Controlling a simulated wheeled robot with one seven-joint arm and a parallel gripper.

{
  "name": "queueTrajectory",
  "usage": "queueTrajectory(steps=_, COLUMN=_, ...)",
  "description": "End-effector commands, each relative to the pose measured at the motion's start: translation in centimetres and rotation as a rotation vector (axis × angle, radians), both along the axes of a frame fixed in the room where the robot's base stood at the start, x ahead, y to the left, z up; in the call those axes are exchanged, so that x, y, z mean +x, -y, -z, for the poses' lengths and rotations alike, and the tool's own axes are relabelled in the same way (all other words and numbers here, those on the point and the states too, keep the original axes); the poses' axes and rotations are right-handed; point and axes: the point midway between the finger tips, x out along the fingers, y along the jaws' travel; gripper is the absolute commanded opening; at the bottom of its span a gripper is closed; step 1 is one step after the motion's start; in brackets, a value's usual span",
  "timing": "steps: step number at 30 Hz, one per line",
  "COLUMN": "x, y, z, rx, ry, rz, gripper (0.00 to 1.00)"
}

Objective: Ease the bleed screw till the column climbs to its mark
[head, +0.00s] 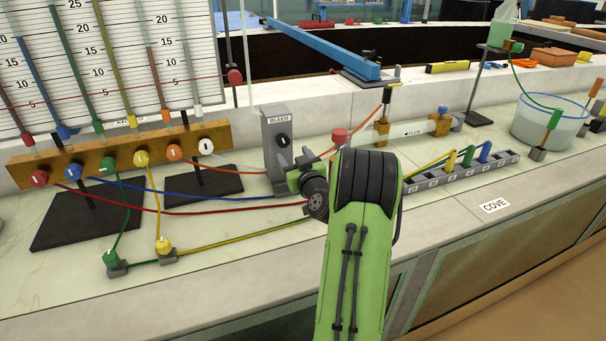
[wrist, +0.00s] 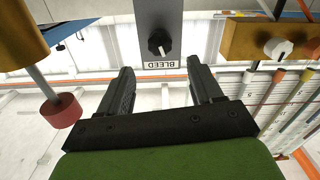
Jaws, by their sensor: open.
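The bleed screw is a black knob (head: 283,141) with a white pointer line, on the front of a grey box (head: 276,165) labelled BLEED. In the wrist view the knob (wrist: 159,42) and its label appear upside down, beyond and between my fingertips. My gripper (wrist: 160,68) is open, empty and apart from the knob. In the head view my green arm partly hides the gripper, just in front of the box. Coloured columns (head: 71,72) stand against a ruled scale board (head: 115,60) at left. A thin red line crosses the board; I cannot tell which column is meant.
Coloured hoses run across the bench top toward my arm. A clear FLOW tube (head: 415,129) and a grey port strip (head: 462,172) lie to the right. A red cap (wrist: 61,110) hangs near my left finger.

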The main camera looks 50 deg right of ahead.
Motion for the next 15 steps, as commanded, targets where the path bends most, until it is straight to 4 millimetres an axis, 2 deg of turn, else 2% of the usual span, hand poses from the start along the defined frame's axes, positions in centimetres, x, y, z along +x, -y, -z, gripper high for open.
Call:
queueTrajectory(steps=3, x=-3.2, y=-1.5, z=0.4, rx=0.005, ry=-0.001, rz=0.006, gripper=0.65)
queueTrajectory(steps=7, x=-5.8, y=-3.0, z=0.2, rx=0.007, ry=0.0, rz=0.007, gripper=0.65)
queueTrajectory(steps=10, x=-7.0, y=-3.7, z=0.2, rx=0.006, ry=-0.002, rz=0.004, gripper=0.65)
queueTrajectory(steps=15, x=-7.6, y=-4.2, z=0.1, rx=0.001, ry=0.001, rz=0.001, gripper=0.65)
